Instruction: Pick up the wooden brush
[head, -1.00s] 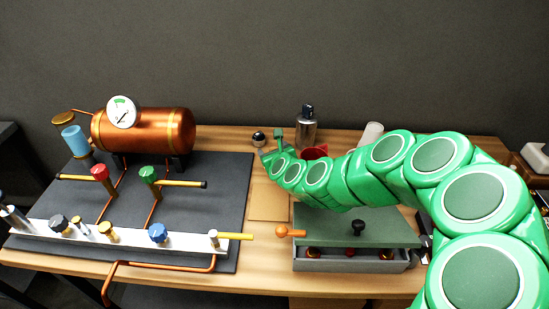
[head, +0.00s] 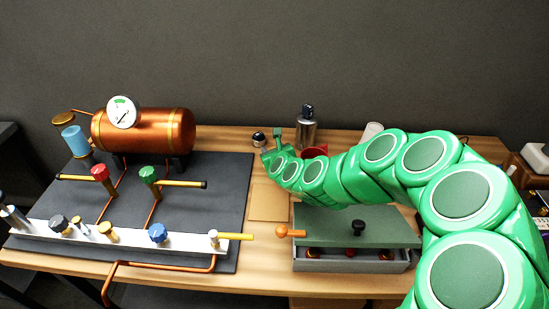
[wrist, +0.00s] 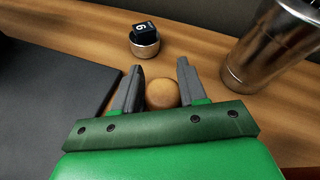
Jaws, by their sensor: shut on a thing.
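In the wrist view, a round, light-brown wooden end (wrist: 162,93), which looks like the top of the wooden brush, sits between the two grey fingers of my gripper (wrist: 160,72). My gripper is shut on it. The rest of the brush is hidden below this end and behind my gripper. In the head view, my gripper (head: 273,149) is low over the back of the wooden table, right of the dark mat; the brush cannot be made out there.
A small metal jar with a black top (wrist: 145,40) and a metal canister (wrist: 270,45) stand close beyond the fingers. A red object (head: 316,151) is just right of my gripper. A green-lidded box (head: 335,225) lies in front. The copper boiler (head: 150,131) stands left on the dark mat (head: 225,190).

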